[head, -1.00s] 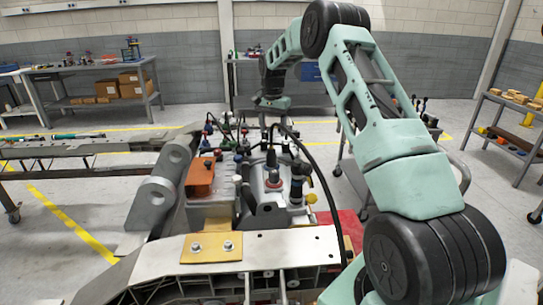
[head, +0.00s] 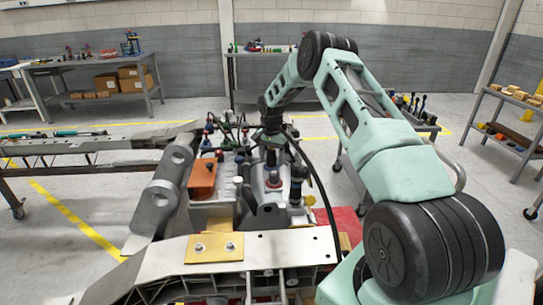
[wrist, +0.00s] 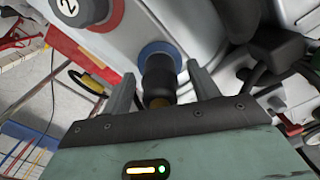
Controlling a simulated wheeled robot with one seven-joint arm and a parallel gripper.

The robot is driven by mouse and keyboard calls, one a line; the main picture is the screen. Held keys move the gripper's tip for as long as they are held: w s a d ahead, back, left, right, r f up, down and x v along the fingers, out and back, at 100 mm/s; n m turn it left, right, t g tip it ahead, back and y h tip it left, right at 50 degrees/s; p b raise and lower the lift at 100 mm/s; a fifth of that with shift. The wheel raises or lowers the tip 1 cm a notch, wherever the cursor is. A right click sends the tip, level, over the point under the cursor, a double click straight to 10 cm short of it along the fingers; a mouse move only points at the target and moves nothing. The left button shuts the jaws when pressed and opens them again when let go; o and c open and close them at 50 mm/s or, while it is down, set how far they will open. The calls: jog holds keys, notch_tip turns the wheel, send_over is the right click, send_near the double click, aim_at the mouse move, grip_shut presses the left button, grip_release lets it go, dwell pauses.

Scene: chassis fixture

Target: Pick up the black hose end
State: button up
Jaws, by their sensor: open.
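A black cylindrical end (wrist: 160,75), which looks like the black hose end, stands on a blue ring in the wrist view. A brass-coloured part shows at its near end. My gripper (wrist: 161,73) is open, with one finger on each side of the black end; a gap shows on both sides. In the head view, my gripper (head: 271,150) points down over the middle of the chassis fixture, and the black end cannot be made out clearly there.
A dark round part with a white label reading 2 (wrist: 85,8) is at the upper left of the wrist view. Black hoses and fittings (wrist: 275,50) crowd the right. An orange block (head: 203,178) and a grey bracket (head: 160,195) stand left of my gripper.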

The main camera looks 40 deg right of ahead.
jog(key=c, duration=1.3)
jog(key=shift+o, duration=0.2)
notch_tip(320, 180, up, 10)
jog(key=b, duration=0.3)
